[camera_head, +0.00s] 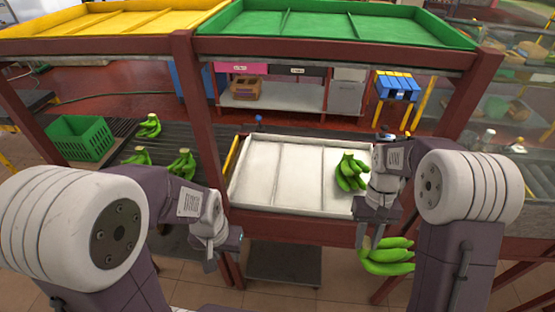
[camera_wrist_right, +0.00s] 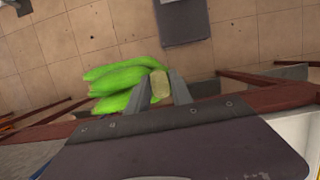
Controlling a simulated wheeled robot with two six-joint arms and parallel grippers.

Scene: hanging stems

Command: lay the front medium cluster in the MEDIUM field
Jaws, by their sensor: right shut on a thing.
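My right gripper (camera_head: 370,240) is shut on the stem of a green banana cluster (camera_head: 388,258). The cluster hangs out to the right of the jaws, in front of and below the white tray's front edge. In the right wrist view the jaws (camera_wrist_right: 162,88) close on the pale stem end, and the green fingers (camera_wrist_right: 118,85) point left over the tiled floor. The white tray (camera_head: 265,165) has divided fields; no field label is readable. Another cluster (camera_head: 349,172) lies in its right field. My left gripper (camera_head: 225,258) is near the tray's front left corner, holding nothing visible; its jaw gap is unclear.
Several green clusters (camera_head: 182,164) lie on the dark slatted surface at left, beside a green crate (camera_head: 80,138). A red post (camera_head: 196,110) stands between that surface and the tray. Yellow (camera_head: 110,22) and green (camera_head: 340,25) trays sit overhead. The tray's left and middle fields are empty.

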